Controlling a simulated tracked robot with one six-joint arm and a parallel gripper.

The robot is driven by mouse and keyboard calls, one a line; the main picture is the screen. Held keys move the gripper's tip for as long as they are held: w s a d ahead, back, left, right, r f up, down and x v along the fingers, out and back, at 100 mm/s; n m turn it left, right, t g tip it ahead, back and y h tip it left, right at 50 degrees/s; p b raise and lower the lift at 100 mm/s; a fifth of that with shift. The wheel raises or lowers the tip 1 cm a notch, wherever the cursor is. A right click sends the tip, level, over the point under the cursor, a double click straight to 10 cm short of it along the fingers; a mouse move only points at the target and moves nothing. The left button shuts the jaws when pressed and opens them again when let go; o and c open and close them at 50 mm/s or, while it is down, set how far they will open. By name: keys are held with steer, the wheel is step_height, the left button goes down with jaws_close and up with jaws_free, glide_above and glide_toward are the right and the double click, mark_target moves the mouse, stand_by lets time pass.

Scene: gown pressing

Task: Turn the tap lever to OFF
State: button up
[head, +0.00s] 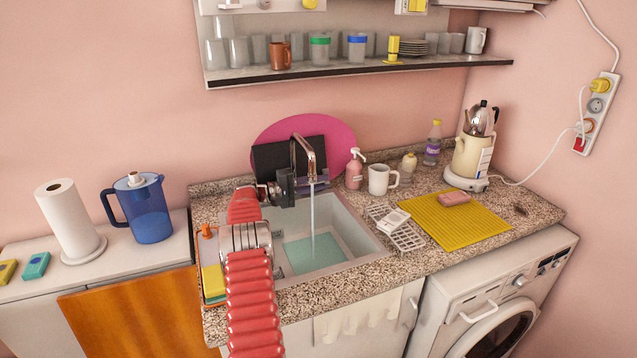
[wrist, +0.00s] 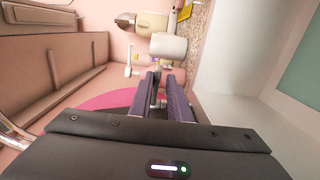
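The chrome tap (head: 308,158) stands at the back of the sink, and a stream of water runs from its spout into the sink basin (head: 345,225). My gripper (head: 308,185) is beside the tap, low near its base, reached from the left. In the wrist view the two dark fingers (wrist: 161,88) have a narrow gap between them. A small shiny metal piece (wrist: 160,101), perhaps the tap lever, shows in this gap. I cannot tell whether the fingers press on it. In the head view the lever is hidden behind my gripper.
A pink soap dispenser (head: 354,172) and a white mug (head: 381,179) stand just right of the tap. A dark board (head: 272,158) and a pink round tray (head: 335,135) lean behind it. A blue jug (head: 150,212) stands far left.

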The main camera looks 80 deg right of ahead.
steer(key=o, duration=0.3)
steer(key=shift+w, duration=0.1)
steer(key=shift+r, duration=0.1)
